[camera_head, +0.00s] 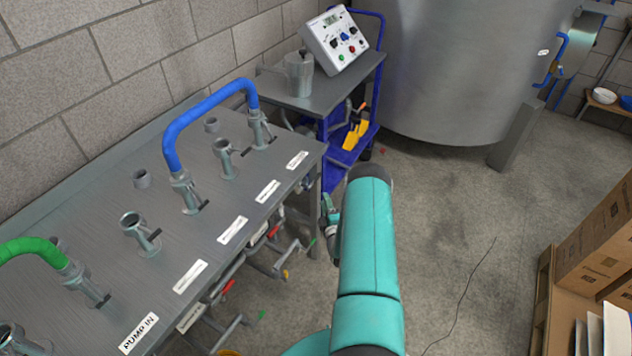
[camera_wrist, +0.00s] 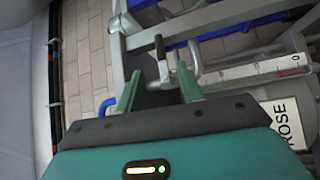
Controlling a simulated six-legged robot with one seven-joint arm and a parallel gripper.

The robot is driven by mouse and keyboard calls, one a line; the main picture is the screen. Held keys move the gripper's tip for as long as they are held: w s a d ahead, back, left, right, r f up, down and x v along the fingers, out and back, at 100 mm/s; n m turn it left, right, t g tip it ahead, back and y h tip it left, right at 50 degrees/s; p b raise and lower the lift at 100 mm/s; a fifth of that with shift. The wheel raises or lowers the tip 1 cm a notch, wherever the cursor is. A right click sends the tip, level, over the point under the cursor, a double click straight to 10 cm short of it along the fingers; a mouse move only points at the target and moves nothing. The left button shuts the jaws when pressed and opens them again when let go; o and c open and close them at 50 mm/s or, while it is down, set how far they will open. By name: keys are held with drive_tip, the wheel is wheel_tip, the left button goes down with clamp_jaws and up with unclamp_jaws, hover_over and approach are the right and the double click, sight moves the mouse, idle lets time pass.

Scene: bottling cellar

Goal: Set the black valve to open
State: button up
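In the wrist view, a black valve handle (camera_wrist: 159,46) stands up from grey metal pipework, just beyond my fingertips. My gripper (camera_wrist: 158,78) is open, with its two green fingers on either side of the space below the handle. I see nothing held between them, and contact with the handle cannot be told. In the head view my gripper (camera_head: 329,212) hangs beside the table's right end, partly hidden by my arm. I cannot make out this same black handle there.
A grey table (camera_head: 100,180) carries pipe stubs and blue (camera_head: 205,108) and green (camera_head: 30,247) hoses. Red-handled valves (camera_head: 228,287) sit beneath its edge. A blue cart (camera_head: 345,118) and large tank (camera_head: 455,70) stand behind. Boxes (camera_head: 598,245) stand right; the floor between is mostly clear.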

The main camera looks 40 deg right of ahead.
drive_tip(key=x, duration=1)
drive_tip(key=shift+w, duration=0.25)
drive_tip(key=shift+d, duration=0.15)
clamp_jaws()
